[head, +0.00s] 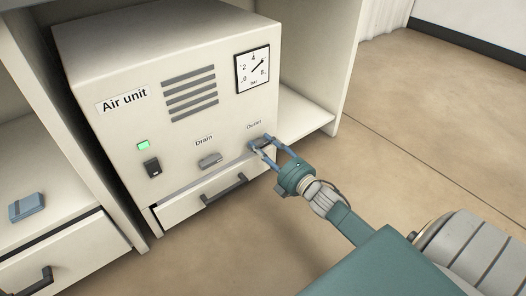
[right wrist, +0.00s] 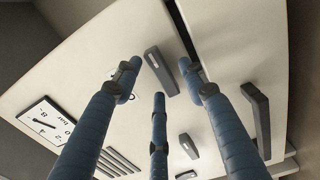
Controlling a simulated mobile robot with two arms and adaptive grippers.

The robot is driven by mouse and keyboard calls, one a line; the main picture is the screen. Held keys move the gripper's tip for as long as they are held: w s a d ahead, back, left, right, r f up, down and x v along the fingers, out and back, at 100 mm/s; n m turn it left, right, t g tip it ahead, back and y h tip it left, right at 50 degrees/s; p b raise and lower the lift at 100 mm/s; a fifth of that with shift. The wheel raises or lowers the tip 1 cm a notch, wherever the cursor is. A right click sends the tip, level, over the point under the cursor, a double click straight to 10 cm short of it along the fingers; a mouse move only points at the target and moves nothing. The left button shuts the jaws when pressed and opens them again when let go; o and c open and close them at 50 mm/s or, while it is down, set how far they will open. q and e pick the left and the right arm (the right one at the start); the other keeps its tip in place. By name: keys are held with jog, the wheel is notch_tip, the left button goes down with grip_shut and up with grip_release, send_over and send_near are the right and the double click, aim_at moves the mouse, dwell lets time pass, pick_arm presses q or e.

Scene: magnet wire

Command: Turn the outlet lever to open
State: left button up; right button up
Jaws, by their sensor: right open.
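The Air unit (head: 125,140) is a cream box with a front panel. Its outlet lever is a small grey bar under the word Outlet, mostly hidden behind my fingers in the head view. In the right wrist view the outlet lever (right wrist: 160,71) shows as a dark grey bar set at a slant. My right gripper (head: 260,144) is open at the lever. In the right wrist view its blue fingers (right wrist: 160,76) stand spread around the lever, one on each side and a third below. I cannot tell whether any finger touches it. My left gripper is not in view.
The Drain lever (head: 209,160) sits left of the outlet, with a black switch (head: 152,167) and a lit green lamp (head: 143,145) further left. A drawer handle (head: 224,190) is below. A gauge (head: 252,68) is above. Cabinet walls flank the unit; the floor at right is clear.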

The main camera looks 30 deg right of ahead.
jog(key=shift+w, duration=0.1)
grip_shut()
